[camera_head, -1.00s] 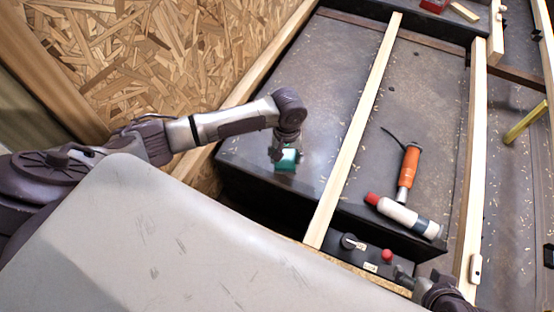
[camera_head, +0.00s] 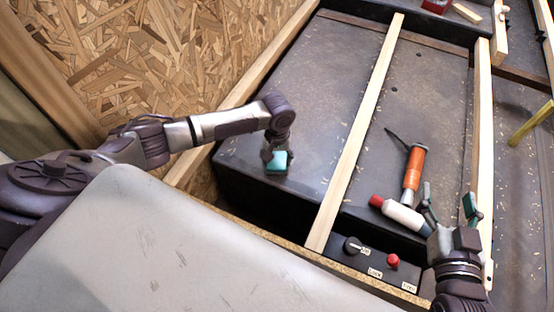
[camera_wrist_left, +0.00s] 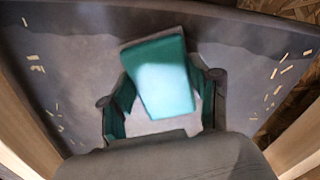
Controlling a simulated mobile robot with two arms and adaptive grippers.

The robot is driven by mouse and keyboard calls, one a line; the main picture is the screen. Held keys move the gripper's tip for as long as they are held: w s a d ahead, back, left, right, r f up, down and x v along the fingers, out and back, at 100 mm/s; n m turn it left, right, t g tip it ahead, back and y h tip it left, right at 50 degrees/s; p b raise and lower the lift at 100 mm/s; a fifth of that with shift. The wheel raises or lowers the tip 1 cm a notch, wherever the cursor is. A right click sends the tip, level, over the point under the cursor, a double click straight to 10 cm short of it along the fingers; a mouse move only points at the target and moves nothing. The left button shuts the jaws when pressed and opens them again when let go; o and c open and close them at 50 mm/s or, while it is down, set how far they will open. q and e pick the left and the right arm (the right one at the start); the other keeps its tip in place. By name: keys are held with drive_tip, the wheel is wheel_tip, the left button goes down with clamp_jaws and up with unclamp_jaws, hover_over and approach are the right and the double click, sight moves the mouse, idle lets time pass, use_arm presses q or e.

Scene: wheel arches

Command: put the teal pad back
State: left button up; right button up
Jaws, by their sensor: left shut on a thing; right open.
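The teal pad (camera_head: 276,163) is a small block at the tip of my left arm, over the near left part of the dark wheel arch top (camera_head: 310,100). My left gripper (camera_head: 275,158) is shut on it. In the left wrist view the pad (camera_wrist_left: 160,76) sits tilted between the green-lined fingers (camera_wrist_left: 163,95). I cannot tell whether its underside touches the dark surface.
A wooden strip (camera_head: 357,135) divides the dark top. A control panel with a knob and red button (camera_head: 392,260) is in front. An OSB wall (camera_head: 165,50) stands left.

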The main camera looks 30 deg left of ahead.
drive_tip(key=shift+w+a+r, duration=0.1)
drive_tip(key=shift+r, duration=0.2)
use_arm(q)
drive_tip(key=shift+f, duration=0.15)
drive_tip(key=o, duration=1)
use_arm(e)
drive_tip(key=shift+f, duration=0.1)
